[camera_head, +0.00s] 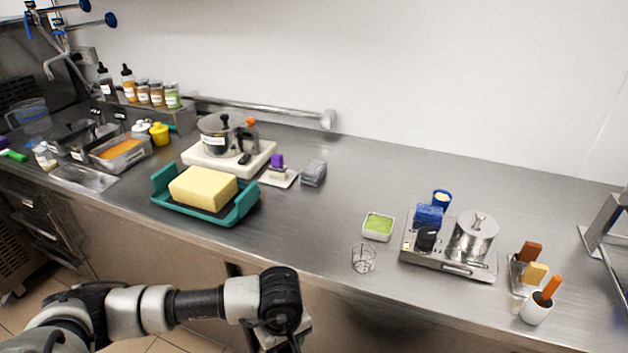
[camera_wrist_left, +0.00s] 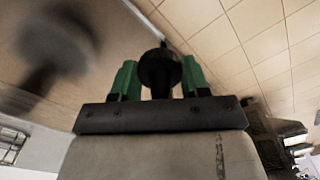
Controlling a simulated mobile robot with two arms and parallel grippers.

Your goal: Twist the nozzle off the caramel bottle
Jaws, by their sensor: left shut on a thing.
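My left gripper (camera_wrist_left: 159,66) shows in the left wrist view with its two green fingers shut on a black round piece (camera_wrist_left: 160,76) with a narrow tip. I cannot tell whether a bottle is attached to it. In the head view my left arm reaches in along the bottom, and its gripper is mostly cut off by the lower edge. An amber bottle (camera_head: 129,87) with a black nozzle stands on the back left shelf, beside a dark bottle (camera_head: 106,86) with a black top. Their labels are too small to read. My right gripper is not in view.
Jars (camera_head: 157,95) stand beside the bottles. A teal tray (camera_head: 238,209) with a yellow block (camera_head: 203,188) lies near the counter's front edge. The mid-back counter (camera_head: 365,165) is clear.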

